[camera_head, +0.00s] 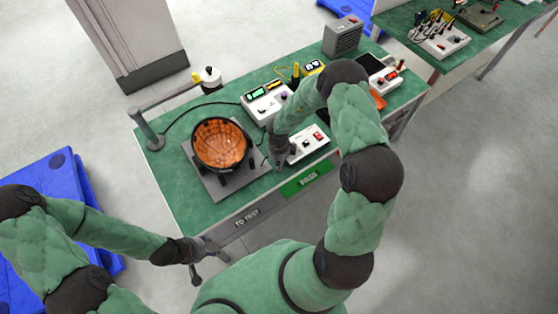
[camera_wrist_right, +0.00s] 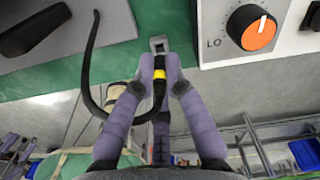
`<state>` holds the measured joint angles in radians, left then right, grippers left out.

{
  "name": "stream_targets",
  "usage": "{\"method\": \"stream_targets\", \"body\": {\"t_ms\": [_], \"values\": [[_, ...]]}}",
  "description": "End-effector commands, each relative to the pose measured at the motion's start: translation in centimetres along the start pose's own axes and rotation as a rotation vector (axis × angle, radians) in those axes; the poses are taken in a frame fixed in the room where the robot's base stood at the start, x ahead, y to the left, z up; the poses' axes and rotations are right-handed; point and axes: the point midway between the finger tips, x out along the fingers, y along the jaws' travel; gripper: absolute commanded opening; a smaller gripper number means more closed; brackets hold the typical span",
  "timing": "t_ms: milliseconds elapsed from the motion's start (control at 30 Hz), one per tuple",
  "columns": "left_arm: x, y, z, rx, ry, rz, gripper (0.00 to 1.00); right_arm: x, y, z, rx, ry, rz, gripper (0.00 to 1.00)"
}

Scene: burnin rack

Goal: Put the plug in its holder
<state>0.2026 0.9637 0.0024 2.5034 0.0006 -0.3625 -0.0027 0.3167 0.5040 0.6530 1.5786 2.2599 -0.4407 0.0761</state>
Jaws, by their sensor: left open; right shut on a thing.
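My right gripper (camera_head: 279,160) is over the front part of the green bench, between the round orange-lined basket and a white control box. In the right wrist view this gripper (camera_wrist_right: 159,88) is shut on the black plug (camera_wrist_right: 159,64), which has a yellow band. A small grey metal piece shows at the plug's far end; I cannot tell whether it belongs to the plug or to a holder. A black cable (camera_wrist_right: 88,65) loops left of the plug. I cannot pick out the holder surely. My left gripper (camera_head: 202,270) is open and empty, off the bench's front edge.
The basket (camera_head: 221,144) stands on a grey plate (camera_head: 205,184) left of my right gripper. The white control box (camera_head: 308,143) is close on its right; its orange dial (camera_wrist_right: 251,27) shows in the wrist view. Another instrument (camera_head: 266,101) stands behind. Bare green bench (camera_head: 168,178) lies at left.

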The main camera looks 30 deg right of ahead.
Motion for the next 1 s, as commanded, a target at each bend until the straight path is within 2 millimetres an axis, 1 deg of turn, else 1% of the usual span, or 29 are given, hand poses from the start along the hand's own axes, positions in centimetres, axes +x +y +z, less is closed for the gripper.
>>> {"method": "stream_targets", "body": {"t_ms": [367,1000], "values": [[0.1,0.0,0.0,0.0,0.0,0.0,0.5,0.2,0.0,0.0,0.0,0.0,0.0,0.0],[0.7,-0.2,0.0,0.0,0.0,0.0,0.5,1.6,0.0,0.0,0.0,0.0,0.0,0.0]]}}
